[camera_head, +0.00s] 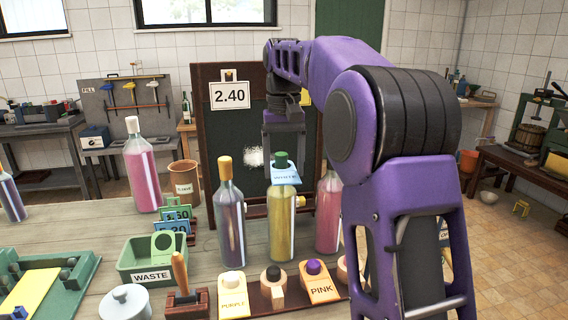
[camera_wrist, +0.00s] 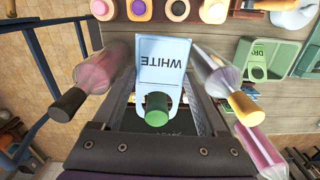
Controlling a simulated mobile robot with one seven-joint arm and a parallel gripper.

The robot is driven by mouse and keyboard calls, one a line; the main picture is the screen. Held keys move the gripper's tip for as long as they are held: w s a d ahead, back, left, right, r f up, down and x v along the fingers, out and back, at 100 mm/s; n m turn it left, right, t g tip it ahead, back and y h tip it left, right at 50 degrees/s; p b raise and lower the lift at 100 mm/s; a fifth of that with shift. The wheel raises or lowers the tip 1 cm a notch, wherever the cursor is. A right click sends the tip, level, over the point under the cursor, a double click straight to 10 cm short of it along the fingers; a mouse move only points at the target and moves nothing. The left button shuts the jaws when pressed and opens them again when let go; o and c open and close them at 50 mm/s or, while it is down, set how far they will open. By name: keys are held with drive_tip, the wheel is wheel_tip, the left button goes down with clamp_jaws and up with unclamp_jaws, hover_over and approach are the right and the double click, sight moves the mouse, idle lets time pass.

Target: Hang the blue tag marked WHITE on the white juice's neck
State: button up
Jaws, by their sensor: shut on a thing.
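The white juice bottle (camera_head: 282,225) holds pale yellow liquid and stands upright on the table in the head view. Its green cap (camera_head: 281,160) also shows in the wrist view (camera_wrist: 157,110). The blue tag (camera_head: 286,177) marked WHITE lies around the bottle's neck, just below the cap. In the wrist view the tag (camera_wrist: 163,65) has the cap inside its opening. My gripper (camera_head: 283,150) is above the bottle, shut on the tag, with a finger on each side in the wrist view. Whether the tag rests on the bottle's shoulder I cannot tell.
A purple bottle (camera_head: 230,225) stands close on the left and a pink bottle (camera_head: 328,215) close on the right. A green WASTE bin (camera_head: 135,262) is at left. A dark board (camera_head: 225,140) stands behind.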

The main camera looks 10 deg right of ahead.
drive_tip(key=o, duration=1.2)
wheel_tip(320, 180, up, 12)
drive_tip(key=p, duration=0.4)
drive_tip(key=shift+p, duration=0.35)
